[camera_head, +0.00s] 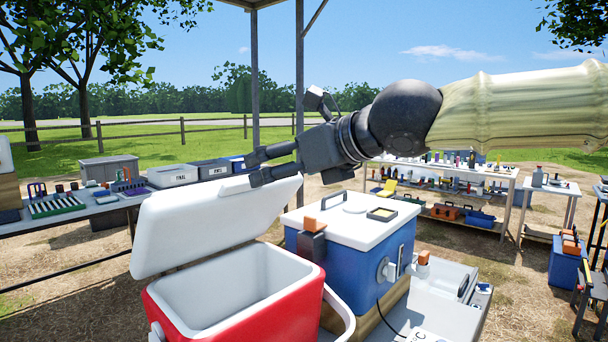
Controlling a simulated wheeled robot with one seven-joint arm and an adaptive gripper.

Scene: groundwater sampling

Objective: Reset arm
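My gripper (254,167) is at the centre-left of the head view, at the end of my arm, which reaches in from the right. Its two dark fingers point left and stand apart with a gap between them. The gripper appears in front of the raised white lid (205,222) of a red cooler (245,310). I cannot tell whether the lower finger touches the lid's top edge. The cooler is open, and the part of its white inside that shows is empty.
A blue box (335,262) with a white top stands right of the cooler. A long table (40,235) with racks and grey bins is at left. Shelves (500,178) with bottles and toolboxes stand behind at right. A metal post (299,100) rises behind my gripper. Bare ground lies between.

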